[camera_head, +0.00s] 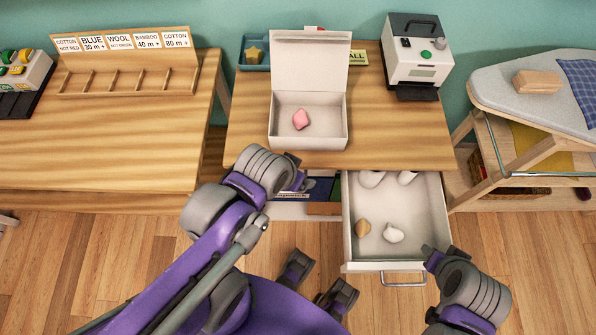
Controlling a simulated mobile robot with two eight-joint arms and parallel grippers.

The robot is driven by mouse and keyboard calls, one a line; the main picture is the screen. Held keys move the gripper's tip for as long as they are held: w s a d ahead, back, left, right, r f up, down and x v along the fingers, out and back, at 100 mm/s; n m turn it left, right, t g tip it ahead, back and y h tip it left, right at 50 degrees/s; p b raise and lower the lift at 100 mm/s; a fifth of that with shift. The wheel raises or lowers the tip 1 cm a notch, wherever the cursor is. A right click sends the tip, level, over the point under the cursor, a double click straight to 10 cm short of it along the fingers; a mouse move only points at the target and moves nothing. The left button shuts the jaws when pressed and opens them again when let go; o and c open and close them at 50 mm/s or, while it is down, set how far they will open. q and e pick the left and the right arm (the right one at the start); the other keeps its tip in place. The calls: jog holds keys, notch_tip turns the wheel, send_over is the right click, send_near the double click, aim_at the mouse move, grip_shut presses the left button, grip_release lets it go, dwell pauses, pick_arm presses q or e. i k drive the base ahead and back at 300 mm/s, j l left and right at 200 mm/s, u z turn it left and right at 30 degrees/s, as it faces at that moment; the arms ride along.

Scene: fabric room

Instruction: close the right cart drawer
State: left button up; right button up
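The right cart drawer (434,222) stands pulled out from under the wooden cart top (400,148). Its white tray holds a tan piece (362,228), a white piece (393,233) and pale rounded items at the back. Its metal handle (403,279) is on the front. My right gripper (430,256) is beside the drawer's front right corner, right of the handle; I cannot tell whether it touches or how its fingers stand. My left gripper (298,176) is at the cart's front edge, left of the drawer; its finger opening is unclear.
An open white box (310,136) with a pink piece (300,119) stands on the cart. An ironing board (525,90) is at right, a sorting rack (125,82) at left. Floor shows before the drawer.

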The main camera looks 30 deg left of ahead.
aim_at(418, 209)
jog(key=k+z, duration=0.25)
jog(key=z, duration=0.2)
jog(key=k+z, duration=0.25)
jog(key=z, duration=0.25)
jog(key=j+u, duration=0.15)
jog(key=j, duration=0.1)
